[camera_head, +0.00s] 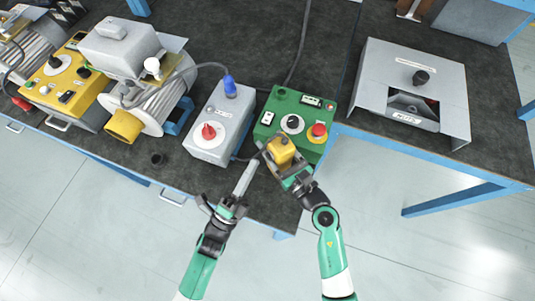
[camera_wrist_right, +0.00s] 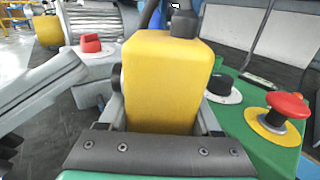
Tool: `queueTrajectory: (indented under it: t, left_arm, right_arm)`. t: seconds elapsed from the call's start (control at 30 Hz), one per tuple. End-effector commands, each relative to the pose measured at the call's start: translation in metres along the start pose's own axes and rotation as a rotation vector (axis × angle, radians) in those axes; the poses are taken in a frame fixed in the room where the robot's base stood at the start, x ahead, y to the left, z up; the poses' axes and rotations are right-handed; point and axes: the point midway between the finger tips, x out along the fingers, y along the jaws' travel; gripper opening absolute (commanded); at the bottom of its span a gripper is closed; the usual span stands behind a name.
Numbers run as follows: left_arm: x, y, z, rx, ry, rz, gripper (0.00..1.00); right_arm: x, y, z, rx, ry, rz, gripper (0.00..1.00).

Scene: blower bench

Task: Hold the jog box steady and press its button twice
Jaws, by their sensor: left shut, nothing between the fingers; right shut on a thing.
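The yellow jog box (camera_head: 283,150) is held in my right gripper (camera_head: 289,166) above the bench's front edge, in front of the green control box. In the right wrist view the jog box (camera_wrist_right: 163,80) stands upright between the fingers, with a black round part (camera_wrist_right: 116,78) on its left side and a black fitting (camera_wrist_right: 184,24) on top; I cannot tell which is the button. My left gripper (camera_head: 251,168) is shut and empty, its long grey fingers pointing at the jog box's left side. In the wrist view its fingertips (camera_wrist_right: 72,68) are a short gap from the box.
The green control box (camera_head: 296,118) has a red mushroom button (camera_head: 318,131) and a black knob. A grey box with a red knob (camera_head: 209,131) stands left of it. Blowers (camera_head: 143,90) fill the bench's left. A cable runs behind the jog box. A grey housing (camera_head: 412,90) stands right.

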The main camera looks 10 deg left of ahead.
Motion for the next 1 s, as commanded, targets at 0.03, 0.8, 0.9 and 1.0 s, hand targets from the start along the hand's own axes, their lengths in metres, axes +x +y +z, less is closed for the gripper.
queueTrajectory:
  t: [0.03, 0.8, 0.9, 1.0]
  left_arm:
    - [-0.005, -0.002, 0.003, 0.002, -0.002, 0.0, 0.0]
    - [-0.033, -0.018, 0.018, 0.0, 0.0, 0.001, 0.0]
    - [-0.033, -0.018, 0.018, 0.0, 0.0, 0.001, 0.0]
    - [-0.033, -0.018, 0.018, 0.0, 0.0, 0.001, 0.0]
  right_arm:
    - [0.0, 0.0, -0.002, 0.0, 0.003, 0.0, 0.0]
    - [0.0, 0.0, -0.002, 0.0, 0.003, 0.0, 0.0]
    - [0.0, 0.0, -0.002, 0.0, 0.003, 0.0, 0.0]
    - [0.0, 0.0, -0.002, 0.0, 0.003, 0.0, 0.0]
